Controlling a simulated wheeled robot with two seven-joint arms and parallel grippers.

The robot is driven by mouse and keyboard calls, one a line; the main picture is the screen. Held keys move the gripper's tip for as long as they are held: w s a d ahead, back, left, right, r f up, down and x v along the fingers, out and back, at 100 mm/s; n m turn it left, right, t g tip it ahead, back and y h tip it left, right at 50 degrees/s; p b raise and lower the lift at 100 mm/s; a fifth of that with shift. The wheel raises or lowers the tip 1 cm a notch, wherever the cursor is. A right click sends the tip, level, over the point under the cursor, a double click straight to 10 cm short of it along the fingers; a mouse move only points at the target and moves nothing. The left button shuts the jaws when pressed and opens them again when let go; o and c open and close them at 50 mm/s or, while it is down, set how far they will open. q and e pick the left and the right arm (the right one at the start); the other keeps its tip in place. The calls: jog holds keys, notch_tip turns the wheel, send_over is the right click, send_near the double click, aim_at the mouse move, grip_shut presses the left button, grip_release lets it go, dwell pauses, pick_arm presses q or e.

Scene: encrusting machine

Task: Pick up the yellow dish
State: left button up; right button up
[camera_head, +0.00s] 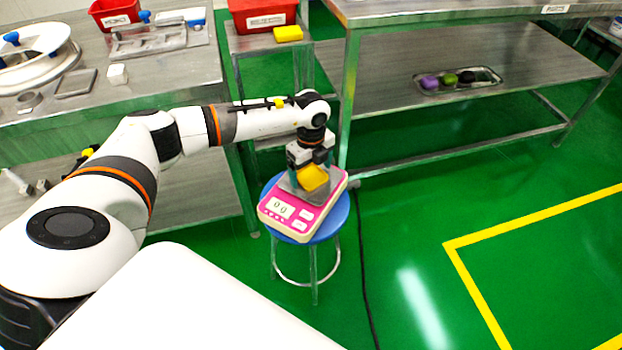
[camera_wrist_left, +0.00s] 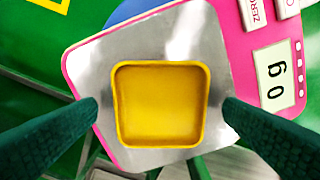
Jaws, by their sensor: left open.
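The yellow dish (camera_head: 311,178) is a small square tray on the metal plate of a pink scale (camera_head: 301,213). In the left wrist view the dish (camera_wrist_left: 160,104) is empty and its open side faces the camera. My left gripper (camera_wrist_left: 160,112) is open, with one dark green finger on each side of the dish and a gap between each finger and its walls. In the head view the left gripper (camera_head: 309,160) is above the scale and partly hides the dish. The scale display (camera_wrist_left: 276,77) reads 0 g. My right gripper is out of view.
The scale stands on a blue round stool (camera_head: 333,224). Behind it, a small stand holds a red bin (camera_head: 262,14) and another yellow item (camera_head: 288,33). Steel tables are at left and back; a tray (camera_head: 458,86) sits on the lower shelf. A black cable (camera_head: 362,260) crosses the floor.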

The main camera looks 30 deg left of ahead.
aim_at(311, 178)
pick_arm(q)
jog(key=shift+f, duration=0.35)
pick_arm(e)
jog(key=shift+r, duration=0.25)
pick_arm(q)
jog(key=shift+c, duration=0.5)
jog(key=c, duration=1)
jog(key=shift+o, duration=0.2)
jog(key=shift+r, duration=0.4)
notch_tip(311, 178, up, 9)
jog(key=p, duration=0.1)
jog(key=shift+r+p, duration=0.2)
jog(key=shift+p, duration=0.2)
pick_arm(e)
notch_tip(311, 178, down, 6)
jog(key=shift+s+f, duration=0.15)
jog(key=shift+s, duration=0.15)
